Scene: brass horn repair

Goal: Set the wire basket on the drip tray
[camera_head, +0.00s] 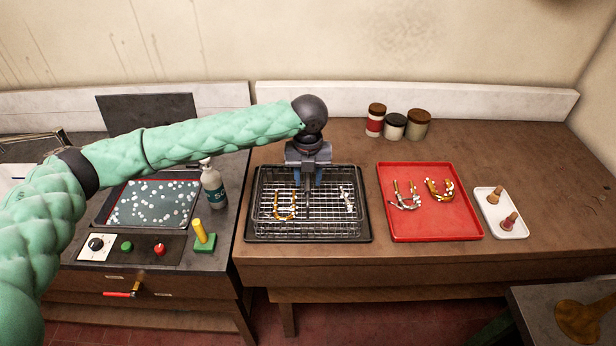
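The wire basket (330,228) is over the black drip tray (366,236) on the brown bench. It looks level and within the tray's rim; I cannot tell whether it touches the tray. A brass U-shaped piece and small silvery parts lie in it. My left gripper (306,186) points down at the basket's middle, around its upright central handle. Its fingers come close to the handle, but the contact is too small to make out. My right gripper is not in view.
A red tray (424,230) with brass and silver parts is at the right, beside a white dish (489,195). Left are a bubbly bath (150,205), a bottle (213,188) and a yellow-handled green block (201,238). Several jars (395,126) stand behind. Bench space at the far right is clear.

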